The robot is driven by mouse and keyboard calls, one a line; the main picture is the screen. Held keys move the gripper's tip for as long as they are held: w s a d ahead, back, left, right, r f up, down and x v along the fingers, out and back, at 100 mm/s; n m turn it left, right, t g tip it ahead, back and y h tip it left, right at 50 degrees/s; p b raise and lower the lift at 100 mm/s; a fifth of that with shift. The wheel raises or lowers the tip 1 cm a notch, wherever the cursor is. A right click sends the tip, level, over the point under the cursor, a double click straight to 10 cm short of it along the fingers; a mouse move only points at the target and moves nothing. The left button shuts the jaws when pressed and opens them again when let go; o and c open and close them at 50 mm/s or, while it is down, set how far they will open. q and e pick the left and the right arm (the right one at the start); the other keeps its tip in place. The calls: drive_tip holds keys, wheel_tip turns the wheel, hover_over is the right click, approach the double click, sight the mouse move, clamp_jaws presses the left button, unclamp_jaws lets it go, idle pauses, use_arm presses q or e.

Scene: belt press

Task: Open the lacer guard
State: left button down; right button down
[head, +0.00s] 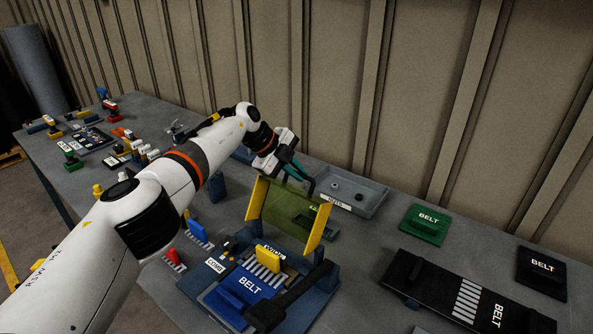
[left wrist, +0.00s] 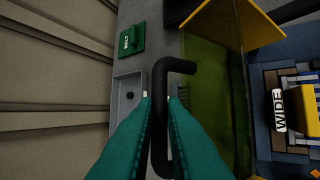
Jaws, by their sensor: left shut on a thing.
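The lacer guard (head: 278,208) is a see-through green panel with yellow side plates. It stands raised and tilted at the back of the blue lacer (head: 325,279), and the bed in front of it is uncovered. In the left wrist view the guard (left wrist: 215,105) is right of the fingers. My left gripper (head: 303,178) is shut on the guard's black bar handle (left wrist: 176,66); its teal fingers (left wrist: 158,100) lie on either side of the bar. A blue belt piece (head: 240,290) lies in the lacer. My right gripper is not in view.
A grey nuts tray (head: 372,205) sits just behind the guard. A green belt block (head: 424,224) and a black belt strip (head: 430,283) lie to the right. Tools and small parts crowd the bench's left end. A ribbed wall (head: 330,80) rises behind the bench.

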use_arm(q)
drive_tip(key=shift+w+r, duration=0.15)
drive_tip(key=shift+r, duration=0.3)
drive_tip(key=c, duration=1.8)
unclamp_jaws()
drive_tip(key=shift+o, duration=0.2)
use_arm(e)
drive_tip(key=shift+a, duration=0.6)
use_arm(q)
drive_tip(key=shift+f, duration=0.2)
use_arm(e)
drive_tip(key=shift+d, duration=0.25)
use_arm(q)
drive_tip(key=shift+a+r, duration=0.1)
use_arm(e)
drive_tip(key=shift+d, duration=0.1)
